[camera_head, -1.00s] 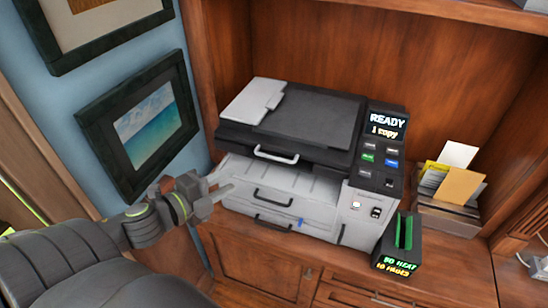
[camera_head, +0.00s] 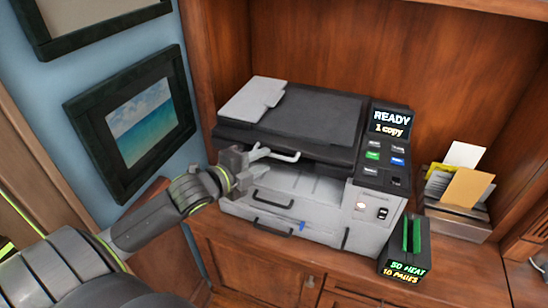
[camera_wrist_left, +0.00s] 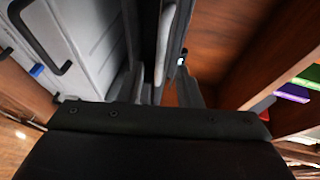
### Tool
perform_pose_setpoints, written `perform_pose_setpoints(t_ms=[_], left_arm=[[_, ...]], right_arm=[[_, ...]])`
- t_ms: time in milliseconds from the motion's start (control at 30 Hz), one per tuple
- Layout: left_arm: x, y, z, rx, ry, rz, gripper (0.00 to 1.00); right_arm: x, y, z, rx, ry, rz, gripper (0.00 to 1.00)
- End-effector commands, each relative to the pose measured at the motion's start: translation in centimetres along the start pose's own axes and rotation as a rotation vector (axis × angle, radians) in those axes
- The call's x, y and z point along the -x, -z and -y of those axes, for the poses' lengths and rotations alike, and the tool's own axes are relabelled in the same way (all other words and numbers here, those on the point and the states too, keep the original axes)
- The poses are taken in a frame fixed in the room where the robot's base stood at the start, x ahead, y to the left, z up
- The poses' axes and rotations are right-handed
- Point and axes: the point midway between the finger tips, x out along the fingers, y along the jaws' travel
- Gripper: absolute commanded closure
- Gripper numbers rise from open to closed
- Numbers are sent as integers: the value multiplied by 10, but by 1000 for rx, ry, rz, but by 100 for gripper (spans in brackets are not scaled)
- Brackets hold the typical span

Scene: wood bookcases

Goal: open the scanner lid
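The scanner lid (camera_head: 318,119) is the dark flat top of a grey and black printer, and it lies shut. A pale bar handle (camera_head: 283,156) sits on the lid's front edge. My left gripper (camera_head: 262,161) is in front of the printer at the left end of this handle. Its two fingers are spread apart, and I cannot tell whether they touch the handle. In the left wrist view, the printer's grey front (camera_wrist_left: 88,38) with a dark drawer handle (camera_wrist_left: 42,38) shows on the left. My right gripper is not in view.
The printer stands on a wooden cabinet top inside a bookcase. Its screen (camera_head: 391,122) reads "READY 1 copy". A black box with a green slot (camera_head: 405,250) stands at its front right. A paper holder (camera_head: 455,222) stands further right. Framed pictures hang on the left wall.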

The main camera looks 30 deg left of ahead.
Motion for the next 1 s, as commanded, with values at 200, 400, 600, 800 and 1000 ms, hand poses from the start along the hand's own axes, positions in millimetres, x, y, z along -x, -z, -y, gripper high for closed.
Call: perform_pose_setpoints(t_ms=[200,400,600,800,1000], left_arm=[[-34,0,1,5,1,2,68],[-50,0,0,2,-1,1,68],[-52,0,0,0,-2,1,68],[-52,0,0,0,-2,1,78],[-52,-1,-2,2,-6,2,100]], right_arm=[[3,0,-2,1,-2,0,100],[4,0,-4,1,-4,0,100],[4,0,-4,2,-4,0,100],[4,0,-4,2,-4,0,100],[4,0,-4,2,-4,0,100]])
